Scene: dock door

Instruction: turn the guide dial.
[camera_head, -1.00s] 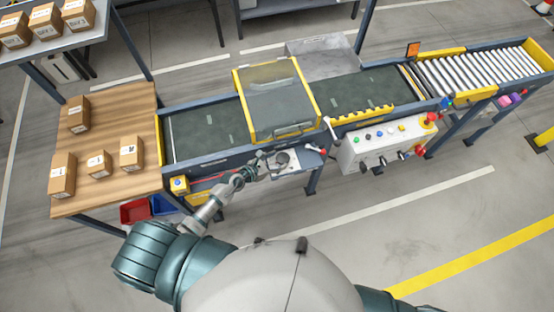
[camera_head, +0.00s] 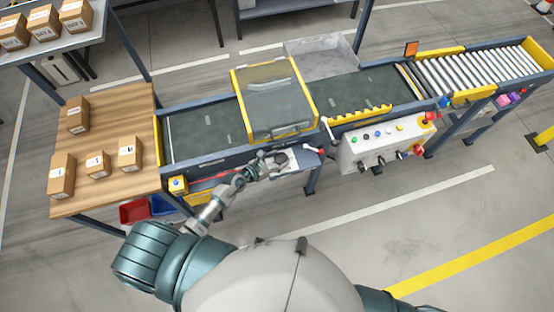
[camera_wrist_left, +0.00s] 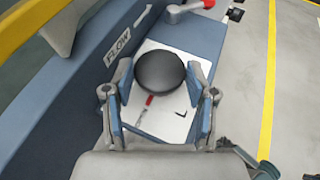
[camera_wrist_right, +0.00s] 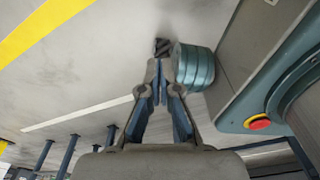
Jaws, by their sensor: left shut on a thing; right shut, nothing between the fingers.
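The guide dial (camera_wrist_left: 160,72) is a round black knob on a white plate (camera_wrist_left: 185,122) with a red mark and a black tick. It also shows small in the head view (camera_head: 282,159), at the front of the conveyor. My left gripper (camera_wrist_left: 160,88) has a finger on each side of the dial and is shut on it; the exact contact is hard to see. In the head view, my left gripper (camera_head: 267,162) reaches the dial from the left. My right gripper (camera_wrist_right: 156,68) is shut and empty, away from the conveyor, over the floor.
A red-tipped lever (camera_head: 312,149) sits just right of the dial plate. A control box (camera_head: 385,145) with buttons and a red knob stands further right. A yellow-edged guard (camera_head: 275,100) covers the belt behind. A wooden table (camera_head: 118,105) with boxes is at left.

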